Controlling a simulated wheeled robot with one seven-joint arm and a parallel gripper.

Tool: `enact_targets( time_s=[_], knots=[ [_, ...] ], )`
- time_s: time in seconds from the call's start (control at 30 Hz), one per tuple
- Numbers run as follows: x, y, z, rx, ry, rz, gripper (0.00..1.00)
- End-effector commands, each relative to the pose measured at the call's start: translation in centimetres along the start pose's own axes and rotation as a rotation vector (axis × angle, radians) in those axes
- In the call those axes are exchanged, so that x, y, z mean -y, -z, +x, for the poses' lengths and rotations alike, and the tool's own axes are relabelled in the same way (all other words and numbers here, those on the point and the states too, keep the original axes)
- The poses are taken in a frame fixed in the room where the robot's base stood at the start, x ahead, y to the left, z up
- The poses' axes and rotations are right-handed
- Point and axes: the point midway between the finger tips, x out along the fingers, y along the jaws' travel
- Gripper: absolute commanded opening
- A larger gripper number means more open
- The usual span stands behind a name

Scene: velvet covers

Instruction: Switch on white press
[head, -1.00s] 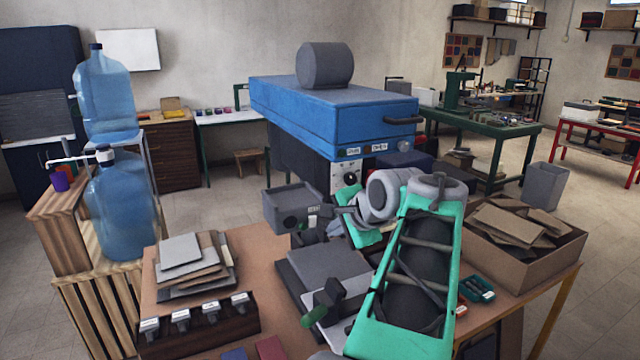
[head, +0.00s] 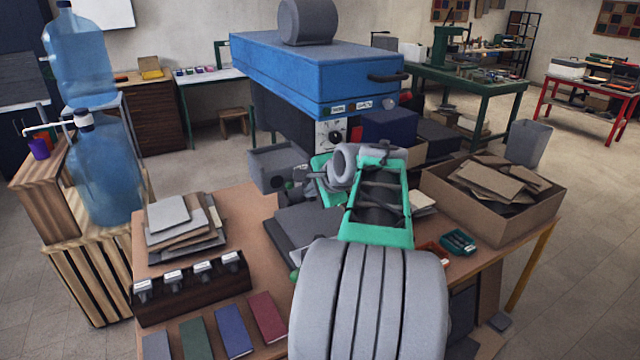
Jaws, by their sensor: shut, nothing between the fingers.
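I see no plainly white press. A large blue machine (head: 310,72) stands behind the bench, with a grey roller on top. Its front has small labelled buttons (head: 350,107) and a dial panel (head: 333,133) below them. A grey box-shaped device (head: 270,168) stands at the bench's back edge. My arm reaches forward over the bench. My gripper (head: 300,183) is at its far end, close to the grey device, shut and empty. It is small and partly hidden by my wrist, so I cannot tell whether it touches the device.
The bench (head: 245,205) carries stacked boards (head: 180,228), a dark rack of handled tools (head: 190,287) and several coloured books (head: 232,330). An open carton of cardboard (head: 490,205) stands at right. Water jugs (head: 100,170) stand at left. My arm hides the bench's middle.

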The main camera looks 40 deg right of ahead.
Motion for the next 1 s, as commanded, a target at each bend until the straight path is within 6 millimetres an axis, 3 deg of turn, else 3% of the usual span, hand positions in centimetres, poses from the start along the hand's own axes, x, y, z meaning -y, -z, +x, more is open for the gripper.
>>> enact_targets(
  time_s=[0.03, 0.2, 0.6, 0.8, 1.0],
  knots=[
    [1.3, 0.0, 0.2, 0.001, 0.002, -0.003, 0.00],
    [2.9, 0.0, 1.6, 0.000, 0.002, -0.002, 0.00],
    [3.2, 0.0, 1.9, -0.001, 0.001, -0.001, 0.00],
    [4.6, 0.0, 1.6, 0.001, -0.063, -0.002, 0.00],
    [3.8, 0.1, 2.2, -0.002, -0.067, -0.001, 0.00]
  ],
)
